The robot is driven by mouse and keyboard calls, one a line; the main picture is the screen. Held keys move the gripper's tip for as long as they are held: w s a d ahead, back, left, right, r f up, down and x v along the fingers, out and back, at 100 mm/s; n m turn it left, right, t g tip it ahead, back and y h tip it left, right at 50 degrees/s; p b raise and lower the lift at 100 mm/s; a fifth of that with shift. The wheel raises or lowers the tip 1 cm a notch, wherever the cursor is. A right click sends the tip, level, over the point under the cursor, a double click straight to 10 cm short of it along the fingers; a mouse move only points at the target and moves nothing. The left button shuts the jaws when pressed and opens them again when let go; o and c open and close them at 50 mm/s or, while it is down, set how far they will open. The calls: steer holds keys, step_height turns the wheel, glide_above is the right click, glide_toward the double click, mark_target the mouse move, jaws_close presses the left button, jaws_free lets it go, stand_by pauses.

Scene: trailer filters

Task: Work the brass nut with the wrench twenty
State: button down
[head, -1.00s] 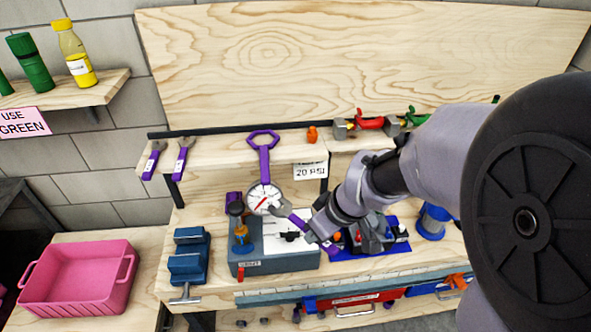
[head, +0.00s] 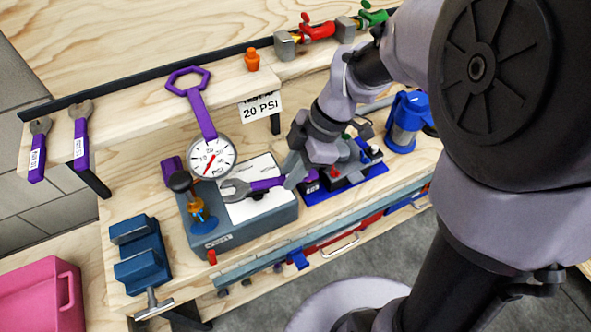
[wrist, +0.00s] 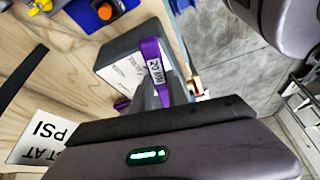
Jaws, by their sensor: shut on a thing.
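My gripper (head: 297,172) is shut on the purple handle of a wrench (head: 268,184). In the wrist view the handle (wrist: 155,70) carries a label that reads 20 MM. The wrench's grey open jaw (head: 235,190) points left, over the grey test unit (head: 255,222) and below the round gauge (head: 212,158). The nut is not clear in the wrist view.
Two more purple wrenches (head: 82,130) hang at left. A blue vise (head: 138,250) stands left of the unit, with a pink bin (head: 40,300) beyond. A 20 PSI sign (head: 260,107) hangs from the shelf. A blue tray (head: 350,185) and blue canister (head: 405,120) are at right.

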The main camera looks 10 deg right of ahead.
mark_target(253, 186)
steer(key=shift+a+f+b, duration=0.5)
steer(key=shift+a+b, duration=0.05)
steer(key=shift+a, duration=0.3)
steer(key=shift+a+f+b, duration=0.45)
steer(key=shift+a+b, duration=0.1)
steer(key=shift+a, duration=0.25)
steer(key=shift+s+a+r+b, duration=0.1)
steer(key=shift+a+b, duration=0.15)
steer(key=shift+a, duration=0.9)
steer(key=shift+s+a+r+b, duration=0.1)
steer(key=shift+a+b, duration=0.1)
steer(key=shift+a, duration=0.95)
